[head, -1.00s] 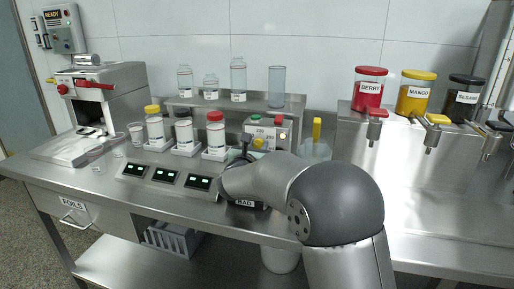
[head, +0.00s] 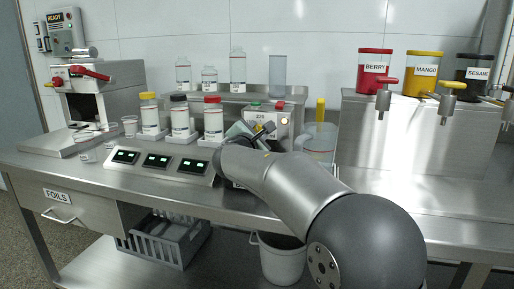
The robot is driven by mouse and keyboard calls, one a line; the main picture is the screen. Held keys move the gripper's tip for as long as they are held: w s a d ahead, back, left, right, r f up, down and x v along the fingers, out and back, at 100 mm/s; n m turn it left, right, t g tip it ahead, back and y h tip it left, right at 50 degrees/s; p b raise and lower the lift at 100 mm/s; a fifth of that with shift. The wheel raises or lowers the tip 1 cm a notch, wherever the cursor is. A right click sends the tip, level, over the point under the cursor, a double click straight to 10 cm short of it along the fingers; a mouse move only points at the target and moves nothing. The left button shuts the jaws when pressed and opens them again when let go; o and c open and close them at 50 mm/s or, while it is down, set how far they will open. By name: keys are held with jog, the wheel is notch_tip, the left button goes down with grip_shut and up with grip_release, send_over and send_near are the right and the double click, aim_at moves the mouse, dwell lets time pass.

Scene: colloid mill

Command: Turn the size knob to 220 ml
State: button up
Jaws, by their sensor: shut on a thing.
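The control box (head: 282,119) stands on the steel table, at the right of the row of bottles. Its front faces me, with a green button and a red button (head: 281,105) on top. A small label on its front seems to read 220, but it is too small to be sure. My gripper (head: 268,129) is against the box's front, shut on the size knob. A bit of yellow shows at the fingertips; the rest of the knob and its pointer are hidden by my gripper and arm.
Three capped bottles (head: 181,117) and a panel with green displays (head: 157,161) stand left of my arm. A clear vessel (head: 320,143) is close on the right. Berry, mango and sesame dispensers (head: 372,72) stand further right. A grey bin (head: 281,260) is below.

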aim_at(260, 118)
jog(key=shift+f+m+b, duration=0.1)
jog(key=shift+m+b, duration=1.4)
jog(key=shift+b, duration=0.1)
jog(key=o, duration=1)
jog(key=shift+c, duration=0.2)
jog(key=shift+r, duration=0.4)
notch_tip(260, 118, up, 3)
jog(key=shift+f+p, duration=0.15)
jog(key=shift+p, duration=0.7)
jog(key=s+d+r+p, duration=0.3)
jog(key=s+r, duration=0.6)
jog(key=s, duration=0.4)
jog(key=shift+s+d+r, duration=0.25)
jog(key=shift+d+r, duration=0.1)
jog(key=shift+d, duration=0.1)
